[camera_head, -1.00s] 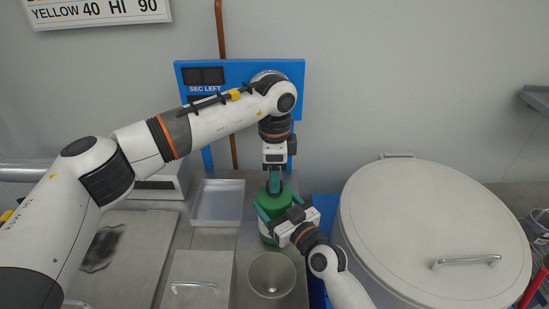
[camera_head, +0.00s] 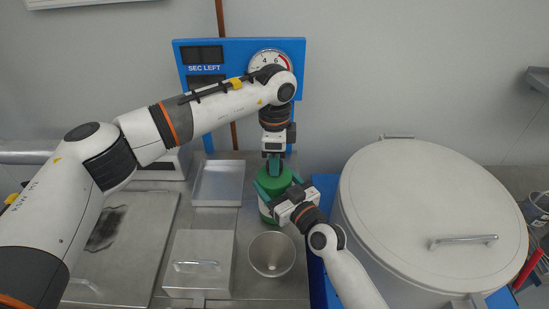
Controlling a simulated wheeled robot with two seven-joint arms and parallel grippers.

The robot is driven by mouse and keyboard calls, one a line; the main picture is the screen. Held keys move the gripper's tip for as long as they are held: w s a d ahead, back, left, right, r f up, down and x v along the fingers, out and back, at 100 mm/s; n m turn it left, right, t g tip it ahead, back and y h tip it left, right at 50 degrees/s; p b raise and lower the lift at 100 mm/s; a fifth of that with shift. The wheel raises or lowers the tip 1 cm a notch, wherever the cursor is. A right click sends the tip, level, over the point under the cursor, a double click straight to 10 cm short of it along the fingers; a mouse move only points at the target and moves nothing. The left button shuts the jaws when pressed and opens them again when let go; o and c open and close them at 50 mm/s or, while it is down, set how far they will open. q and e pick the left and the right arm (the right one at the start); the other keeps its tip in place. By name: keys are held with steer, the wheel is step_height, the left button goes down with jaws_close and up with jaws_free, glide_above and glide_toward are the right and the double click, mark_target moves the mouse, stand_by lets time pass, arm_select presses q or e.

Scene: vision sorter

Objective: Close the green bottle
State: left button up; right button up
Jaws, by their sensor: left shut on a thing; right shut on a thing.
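The green bottle (camera_head: 277,183) stands upright on the metal counter, with a pale label low on its side. My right gripper (camera_head: 272,193) comes in from the lower right and is shut around the bottle's body. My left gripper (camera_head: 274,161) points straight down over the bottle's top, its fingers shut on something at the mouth. The cap itself is hidden by the fingers, so I cannot tell how it sits on the neck.
A metal funnel or cup (camera_head: 272,254) and a lidded metal box (camera_head: 199,262) stand in front of the bottle. A shallow tray (camera_head: 218,183) lies to its left. A large lidded drum (camera_head: 433,215) fills the right. A blue panel with a dial (camera_head: 227,58) stands behind.

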arm_select(q)
steer(key=m, duration=1.2)
steer(key=shift+m, duration=0.4)
steer(key=m, duration=0.6)
steer(key=shift+m, duration=0.3)
steer(key=m, duration=0.4)
steer(key=shift+f, duration=0.1)
steer(key=m, duration=1.1)
steer(key=shift+m, duration=0.3)
steer(key=m, duration=0.6)
steer(key=shift+m, duration=0.4)
steer(key=m, duration=0.4)
steer(key=shift+w+m, duration=0.1)
steer(key=shift+m, duration=0.3)
steer(key=o, duration=1.1)
